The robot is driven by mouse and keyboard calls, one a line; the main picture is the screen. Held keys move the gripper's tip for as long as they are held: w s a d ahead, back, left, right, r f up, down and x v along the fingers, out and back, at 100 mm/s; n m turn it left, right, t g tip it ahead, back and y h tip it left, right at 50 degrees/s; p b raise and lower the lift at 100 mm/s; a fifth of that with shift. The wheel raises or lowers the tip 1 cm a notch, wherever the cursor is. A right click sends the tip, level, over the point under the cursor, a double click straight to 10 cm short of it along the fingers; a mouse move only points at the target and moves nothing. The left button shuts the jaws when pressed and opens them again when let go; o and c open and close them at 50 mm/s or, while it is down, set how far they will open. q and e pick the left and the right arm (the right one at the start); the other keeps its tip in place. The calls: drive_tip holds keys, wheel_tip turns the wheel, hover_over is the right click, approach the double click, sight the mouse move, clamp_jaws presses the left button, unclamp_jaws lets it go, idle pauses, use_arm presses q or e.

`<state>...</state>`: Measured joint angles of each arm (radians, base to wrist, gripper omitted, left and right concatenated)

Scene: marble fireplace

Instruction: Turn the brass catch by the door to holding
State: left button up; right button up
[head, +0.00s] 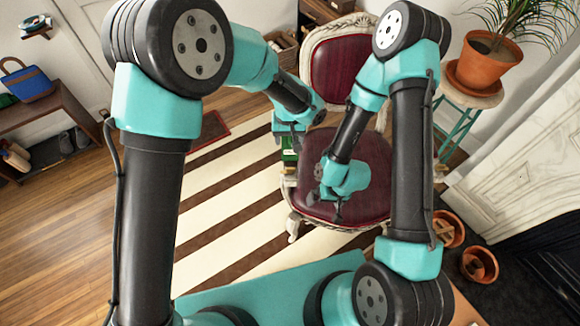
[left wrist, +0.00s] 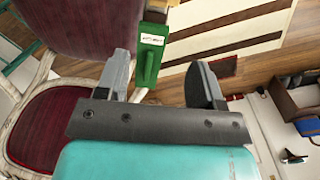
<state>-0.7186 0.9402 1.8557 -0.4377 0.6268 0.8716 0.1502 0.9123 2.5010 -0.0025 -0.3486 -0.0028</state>
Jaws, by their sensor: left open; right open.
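I cannot make out a brass catch in either view. A green upright piece (left wrist: 148,60) with a white label (left wrist: 151,39) and a yellowish top (left wrist: 163,5) shows beyond my left fingers in the left wrist view. Part of it (head: 289,158) shows in the head view, beside the red chair seat. My left gripper (left wrist: 162,68) is open, with nothing between its fingers. In the head view my left gripper (head: 288,140) is just above the green piece. My right gripper (head: 325,208) is open and empty over the seat. A white door (head: 85,35) stands at the upper left.
A carved chair with a red seat (head: 365,170) stands in the middle. A striped rug (head: 215,195) lies left of it. A wooden bench (head: 50,110) is at the left wall. A potted plant (head: 485,60) stands on a stool at the upper right. Terracotta pots (head: 480,265) lie right.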

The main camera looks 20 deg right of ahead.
sight(287, 170)
use_arm(q)
drive_tip(key=shift+d+r, duration=0.25)
drive_tip(key=shift+f, duration=0.1)
wheel_tip(287, 170, down, 17)
drive_tip(key=shift+f, duration=0.15)
idle(0.7)
drive_tip(key=c, duration=0.9)
drive_tip(key=shift+c, duration=0.2)
